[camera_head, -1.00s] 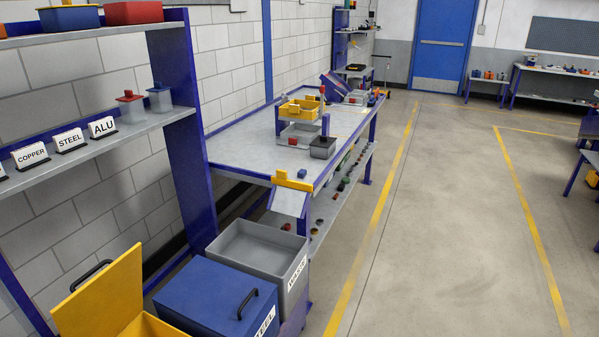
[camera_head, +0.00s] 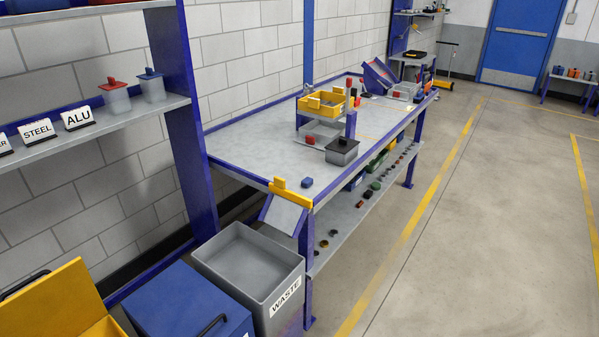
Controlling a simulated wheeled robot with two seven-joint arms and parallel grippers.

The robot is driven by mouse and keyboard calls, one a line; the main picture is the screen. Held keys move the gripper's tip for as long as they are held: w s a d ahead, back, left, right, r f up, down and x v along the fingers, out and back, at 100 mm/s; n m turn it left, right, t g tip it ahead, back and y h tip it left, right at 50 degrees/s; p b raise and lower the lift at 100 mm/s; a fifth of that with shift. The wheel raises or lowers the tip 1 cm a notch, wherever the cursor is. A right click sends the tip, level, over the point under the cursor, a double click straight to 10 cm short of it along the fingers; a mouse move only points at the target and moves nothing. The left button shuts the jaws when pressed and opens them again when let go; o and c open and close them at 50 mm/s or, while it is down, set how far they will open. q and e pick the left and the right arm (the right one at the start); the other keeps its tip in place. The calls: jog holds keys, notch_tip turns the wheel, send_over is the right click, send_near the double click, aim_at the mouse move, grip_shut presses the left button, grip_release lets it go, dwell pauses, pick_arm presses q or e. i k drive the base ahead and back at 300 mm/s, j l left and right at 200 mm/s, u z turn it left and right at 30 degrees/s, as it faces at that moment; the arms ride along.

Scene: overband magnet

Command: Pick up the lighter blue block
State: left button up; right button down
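A small blue block (camera_head: 307,182) lies on the near end of the grey workbench (camera_head: 240,140), just behind a yellow bar (camera_head: 290,194) on the bench's front edge. No second blue block is clear enough for me to compare shades. Neither of my grippers shows in the head view.
A yellow tray (camera_head: 321,104) stands on a raised holder, with a red block (camera_head: 310,140) and a dark-topped grey container (camera_head: 342,150) nearby. The grey WASTE bin (camera_head: 250,262) and blue bin (camera_head: 185,300) stand before the bench. The floor (camera_head: 480,230) at right is clear.

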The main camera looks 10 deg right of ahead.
aim_at(308, 182)
jog(key=i+l+u, duration=0.25)
jog(key=l, duration=0.4)
jog(key=i+l+u, duration=0.1)
jog(key=i+l, duration=0.2)
jog(key=i+l+u, duration=0.15)
jog(key=l, duration=0.25)
jog(key=i+l+u, duration=0.1)
jog(key=l, duration=0.25)
jog(key=i+l+u, duration=0.1)
jog(key=l, duration=0.3)
jog(key=i+l, duration=0.25)
jog(key=l, duration=0.15)
jog(key=i+l+u, duration=0.15)
jog(key=l, duration=0.25)
jog(key=i+l+u, duration=0.1)
jog(key=l, duration=0.3)
jog(key=i+l+u, duration=0.1)
jog(key=l, duration=0.3)
